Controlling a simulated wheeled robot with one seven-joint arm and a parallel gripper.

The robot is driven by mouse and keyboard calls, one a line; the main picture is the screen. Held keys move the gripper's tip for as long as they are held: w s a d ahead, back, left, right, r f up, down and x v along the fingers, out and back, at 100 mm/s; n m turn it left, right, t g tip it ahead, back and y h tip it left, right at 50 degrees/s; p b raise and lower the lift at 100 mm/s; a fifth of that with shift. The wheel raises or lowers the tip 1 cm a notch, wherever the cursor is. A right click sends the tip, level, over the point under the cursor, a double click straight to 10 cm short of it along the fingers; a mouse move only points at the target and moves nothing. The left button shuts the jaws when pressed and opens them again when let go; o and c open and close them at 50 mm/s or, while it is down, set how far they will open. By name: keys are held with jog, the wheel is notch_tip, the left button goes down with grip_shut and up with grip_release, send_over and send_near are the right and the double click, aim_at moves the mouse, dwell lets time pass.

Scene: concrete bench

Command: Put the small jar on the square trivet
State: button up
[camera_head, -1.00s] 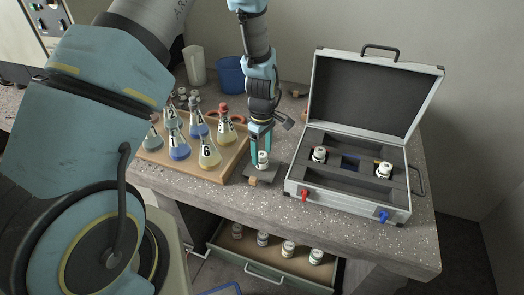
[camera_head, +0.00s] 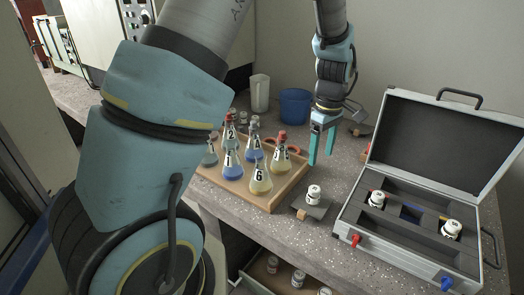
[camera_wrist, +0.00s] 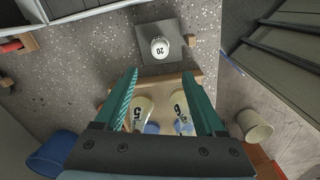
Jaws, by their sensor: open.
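The small white jar (camera_head: 314,193) stands upright on the dark square trivet (camera_head: 321,207), near the bench's front edge. In the wrist view the jar (camera_wrist: 160,47), its label marked 20, rests near the middle of the grey trivet (camera_wrist: 148,32). My gripper (camera_head: 321,157) is open and empty, with its teal fingers above and behind the jar, apart from it. In the wrist view the two fingers (camera_wrist: 171,85) are spread wide, and the jar lies beyond their tips.
A wooden tray (camera_head: 272,204) of numbered flasks stands left of the trivet. An open metal case (camera_head: 350,219) holding two white jars stands to the right. A blue cup (camera_head: 295,106) and a white beaker (camera_head: 260,93) stand at the back. An open drawer with several jars is below.

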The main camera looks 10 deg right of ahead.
jog(key=w+a+r+m, duration=0.1)
jog(key=a+r+m, duration=0.1)
jog(key=a, duration=0.7)
jog(key=w+a+r+m, duration=0.1)
jog(key=a+r+m, duration=0.15)
jog(key=a, duration=0.65)
jog(key=s+a+r+m, duration=0.1)
jog(key=s+a, duration=0.2)
jog(key=a, duration=0.3)
jog(key=s+a+m+t, duration=0.1)
jog(key=s+a+m, duration=0.1)
jog(key=a, duration=0.4)
jog(key=shift+s+r+t, duration=0.3)
jog(key=shift+s+r, duration=0.1)
jog(key=shift+s, duration=0.1)
